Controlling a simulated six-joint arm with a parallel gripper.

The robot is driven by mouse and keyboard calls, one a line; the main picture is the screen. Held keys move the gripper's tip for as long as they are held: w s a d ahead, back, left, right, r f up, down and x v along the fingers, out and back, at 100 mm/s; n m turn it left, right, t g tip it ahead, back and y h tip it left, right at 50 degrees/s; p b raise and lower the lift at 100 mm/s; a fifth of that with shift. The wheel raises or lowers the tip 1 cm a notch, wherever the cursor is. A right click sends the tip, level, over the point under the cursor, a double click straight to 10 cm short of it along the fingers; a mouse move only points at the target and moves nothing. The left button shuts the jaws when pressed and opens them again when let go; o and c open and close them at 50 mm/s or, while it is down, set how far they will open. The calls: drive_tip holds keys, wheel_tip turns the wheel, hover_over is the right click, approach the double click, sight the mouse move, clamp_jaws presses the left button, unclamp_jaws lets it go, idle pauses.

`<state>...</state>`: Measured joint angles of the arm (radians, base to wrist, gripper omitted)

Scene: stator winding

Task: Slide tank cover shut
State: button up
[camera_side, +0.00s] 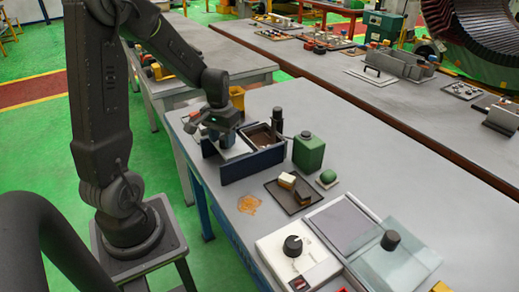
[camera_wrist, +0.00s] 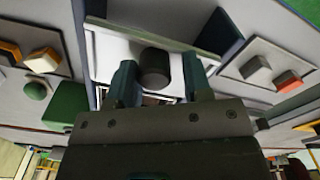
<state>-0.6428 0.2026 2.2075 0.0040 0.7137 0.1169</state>
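The tank (camera_side: 255,165) is a dark blue open-topped box on the near bench. Its pale cover (camera_side: 228,146) lies over the left part, and the brown inside (camera_side: 262,138) shows on the right. My gripper (camera_side: 217,130) is above the cover, pointing down. In the wrist view, the white cover (camera_wrist: 112,45) carries a dark round knob (camera_wrist: 155,68). The two fingers of my gripper (camera_wrist: 158,85) stand apart on either side of the knob, with a visible gap on the right. Whether the left finger touches it, I cannot tell. The tank wall (camera_wrist: 222,22) also shows there.
A green bottle (camera_side: 309,152) and a dark cylinder (camera_side: 277,120) stand close to the tank. A dark tray (camera_side: 292,200) with blocks, a green dome (camera_side: 327,177) and a white control box (camera_side: 290,255) are nearer. An orange spill (camera_side: 249,204) marks the bench.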

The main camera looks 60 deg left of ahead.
drive_tip(key=shift+s+d+f, duration=0.2)
drive_tip(key=shift+d+f, duration=0.1)
drive_tip(key=shift+d, duration=0.05)
drive_tip(key=shift+c, duration=0.4)
drive_tip(key=shift+w, duration=4.9)
drive_tip(key=shift+c, duration=0.2)
drive_tip(key=o, duration=0.6)
drive_tip(key=shift+a, duration=0.2)
drive_tip(key=shift+c, duration=0.3)
drive_tip(key=shift+r, duration=0.2)
drive_tip(key=shift+o, duration=0.3)
drive_tip(key=shift+w+r, duration=0.15)
drive_tip(key=shift+r, duration=2.85)
